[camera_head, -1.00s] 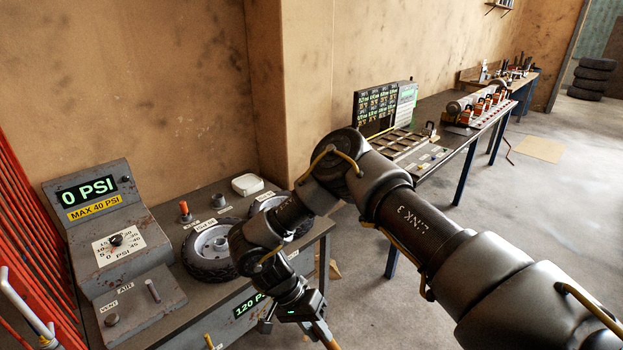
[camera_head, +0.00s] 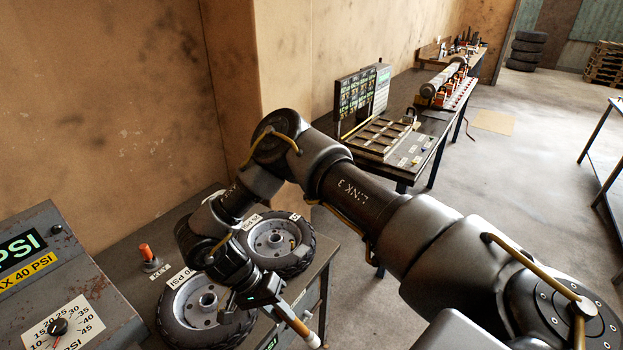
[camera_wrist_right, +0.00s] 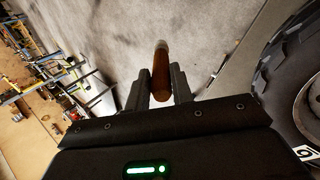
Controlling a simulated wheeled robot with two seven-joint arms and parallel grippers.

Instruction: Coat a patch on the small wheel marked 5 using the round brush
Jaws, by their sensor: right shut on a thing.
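My right gripper (camera_head: 266,300) is shut on the round brush (camera_head: 299,325), held clear of the bench near its front edge. The brush has an orange-brown handle and a pale tip. In the right wrist view the brush (camera_wrist_right: 160,73) sits between the two fingers. Two small black-tyred wheels with grey hubs lie on the bench: a near one (camera_head: 180,323), partly hidden by my right arm, and a far one (camera_head: 299,258). Their number marks are too small to read surely. A tyre (camera_wrist_right: 272,85) shows at the right of the wrist view. My left gripper is out of view.
A grey pressure console (camera_head: 105,300) with a dial stands at the left. An orange-topped peg (camera_head: 147,254) stands behind the near wheel. A second bench (camera_head: 412,172) with a display board (camera_head: 352,98) runs along the wall. Open floor (camera_head: 520,190) lies at the right.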

